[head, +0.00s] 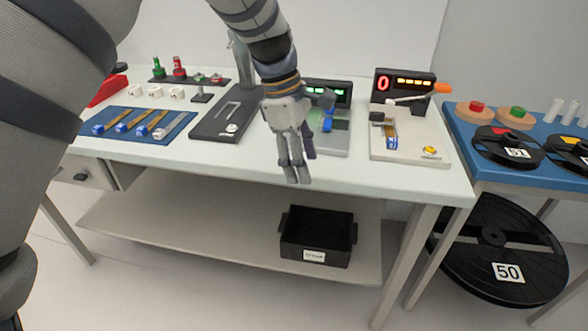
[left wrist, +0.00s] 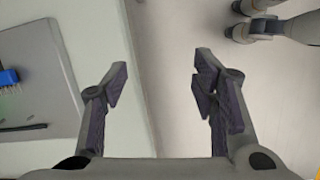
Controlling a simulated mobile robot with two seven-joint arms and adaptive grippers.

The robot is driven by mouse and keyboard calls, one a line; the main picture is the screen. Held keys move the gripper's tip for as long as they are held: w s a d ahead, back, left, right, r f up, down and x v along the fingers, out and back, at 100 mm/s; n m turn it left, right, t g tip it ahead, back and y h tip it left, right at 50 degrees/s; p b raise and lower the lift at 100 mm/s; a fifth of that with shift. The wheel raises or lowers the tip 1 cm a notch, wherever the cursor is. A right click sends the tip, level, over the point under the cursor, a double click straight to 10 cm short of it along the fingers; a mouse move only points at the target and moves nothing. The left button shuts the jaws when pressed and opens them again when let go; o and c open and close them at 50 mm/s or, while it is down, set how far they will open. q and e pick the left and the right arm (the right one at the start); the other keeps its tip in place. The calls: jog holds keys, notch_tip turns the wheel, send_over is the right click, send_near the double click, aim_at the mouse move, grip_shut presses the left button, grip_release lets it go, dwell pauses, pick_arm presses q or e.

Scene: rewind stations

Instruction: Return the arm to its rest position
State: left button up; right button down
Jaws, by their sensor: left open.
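My left gripper (head: 297,168) hangs fingers down over the front edge of the white table (head: 240,160) in the head view. In the left wrist view its two fingers (left wrist: 165,90) stand wide apart with nothing between them, the table edge and the floor behind. My left arm comes down from the top in front of the middle station. A large part of my arm also fills the left side of the head view. My right gripper is in neither view.
A grey station with a blue part (head: 327,124) is behind the gripper. A white station with a red 0 display (head: 384,83) stands right of it. A blue mat (head: 180,131) with several strips lies left. A black bin (head: 290,247) sits on the lower shelf.

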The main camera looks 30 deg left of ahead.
pick_arm(q)
jog(key=shift+s+f, duration=0.2)
jog(key=shift+f, duration=0.05)
jog(key=s+a+f+m+g+y, duration=0.15)
jog(key=s+f+m, duration=0.25)
jog(key=s+f, duration=0.6)
jog(key=s+a+f+m+g+y, duration=0.15)
jog(key=s+f+m, duration=0.25)
jog(key=s+f, duration=0.65)
jog(key=s+d+f+m, duration=0.1)
jog(key=s+f+m, duration=0.2)
jog(key=s, duration=0.6)
jog(key=s+d+f+m, duration=0.1)
jog(key=s+f+m, duration=0.1)
jog(key=s+m, duration=0.6)
jog(key=shift+s+d+f, duration=0.3)
jog(key=shift+s+f, duration=0.1)
jog(key=shift+s, duration=0.8)
